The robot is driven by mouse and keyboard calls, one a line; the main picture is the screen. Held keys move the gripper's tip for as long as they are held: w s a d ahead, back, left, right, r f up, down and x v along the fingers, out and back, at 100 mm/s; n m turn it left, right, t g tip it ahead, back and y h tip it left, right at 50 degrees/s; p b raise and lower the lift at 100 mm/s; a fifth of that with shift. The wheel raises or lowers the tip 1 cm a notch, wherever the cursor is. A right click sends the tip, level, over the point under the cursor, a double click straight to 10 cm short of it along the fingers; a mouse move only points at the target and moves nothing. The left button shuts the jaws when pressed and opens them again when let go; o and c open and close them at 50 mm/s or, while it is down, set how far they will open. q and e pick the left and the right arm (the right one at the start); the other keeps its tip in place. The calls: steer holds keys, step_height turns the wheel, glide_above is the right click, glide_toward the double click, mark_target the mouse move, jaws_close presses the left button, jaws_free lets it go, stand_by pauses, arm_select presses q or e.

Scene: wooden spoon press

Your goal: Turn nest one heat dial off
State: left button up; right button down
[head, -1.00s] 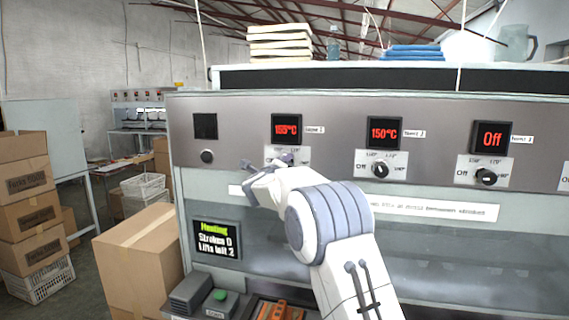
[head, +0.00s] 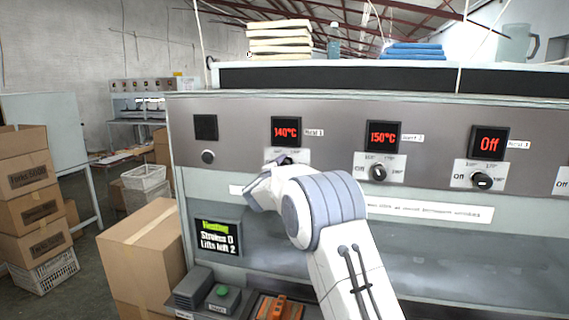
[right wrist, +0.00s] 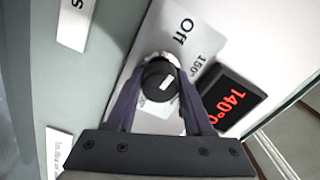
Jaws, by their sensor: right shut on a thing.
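The nest one heat dial (right wrist: 160,82) is a round black knob on a pale plate marked "Off" and "150". It also shows in the head view (head: 285,160), partly covered by my right gripper. My right gripper (right wrist: 158,72) is shut on this dial, one dark finger on each side of the knob. In the head view, my right gripper (head: 272,170) is mostly hidden by its own wrist. The nest one display (head: 286,132) reads 140°C in red. My left gripper is not in view.
The nest two dial (head: 377,173) sits to the right under a 150°C display, and the nest three dial (head: 481,180) under a display reading "Off". A status screen (head: 218,238) reads "Heating". A green button (head: 222,292) and cardboard boxes (head: 145,260) stand below left.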

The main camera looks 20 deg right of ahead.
steer(key=shift+a+n, duration=0.1)
steer(key=shift+n, duration=0.5)
steer(key=shift+p, duration=0.3)
steer(key=shift+c, duration=1.5)
jaws_free()
